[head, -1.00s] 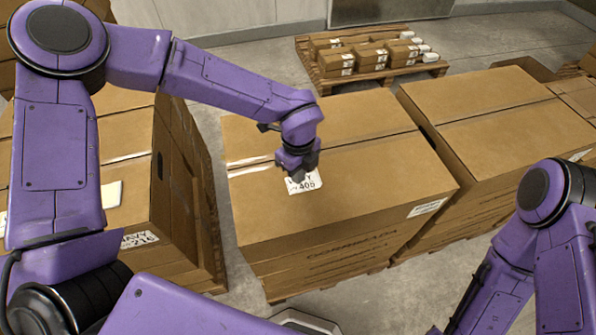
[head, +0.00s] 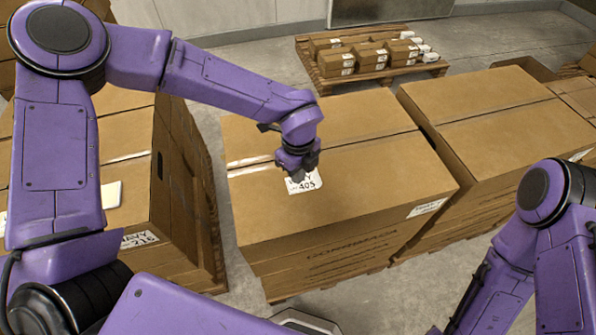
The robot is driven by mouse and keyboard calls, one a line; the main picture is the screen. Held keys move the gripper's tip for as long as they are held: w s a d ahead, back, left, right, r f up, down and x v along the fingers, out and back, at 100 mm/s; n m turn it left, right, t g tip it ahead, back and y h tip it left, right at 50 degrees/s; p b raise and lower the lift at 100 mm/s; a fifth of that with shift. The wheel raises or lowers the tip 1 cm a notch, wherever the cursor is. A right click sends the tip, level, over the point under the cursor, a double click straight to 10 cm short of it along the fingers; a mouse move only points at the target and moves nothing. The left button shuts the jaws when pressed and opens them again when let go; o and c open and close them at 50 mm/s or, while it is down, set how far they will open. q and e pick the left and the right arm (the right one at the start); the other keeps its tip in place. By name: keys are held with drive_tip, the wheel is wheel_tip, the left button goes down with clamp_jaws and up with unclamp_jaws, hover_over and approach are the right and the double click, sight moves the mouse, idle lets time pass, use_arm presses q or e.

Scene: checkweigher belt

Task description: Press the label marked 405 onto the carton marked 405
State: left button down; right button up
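The white label marked 405 (head: 305,184) lies at the top face of the middle carton (head: 375,195), a little left of that face's middle. My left gripper (head: 297,172) is right over the label and covers its upper part. Its fingers point down and are too small and dark to tell whether they hold the label or only press on it. A white label sits on the carton's right end near the front corner, but its print is too small to read. My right arm (head: 560,230) is at the lower right; its gripper is not in view.
A carton with a label marked 216 (head: 139,239) stands at the left. Another large carton (head: 500,120) stands close on the right. A pallet with small boxes (head: 368,60) is behind, on open grey floor.

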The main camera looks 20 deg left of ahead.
use_arm(q)
drive_tip(key=shift+f+b, duration=0.7)
drive_tip(key=shift+f, duration=0.1)
idle(0.6)
idle(0.4)
wheel_tip(320, 180, up, 7)
drive_tip(key=p, duration=0.5)
idle(0.4)
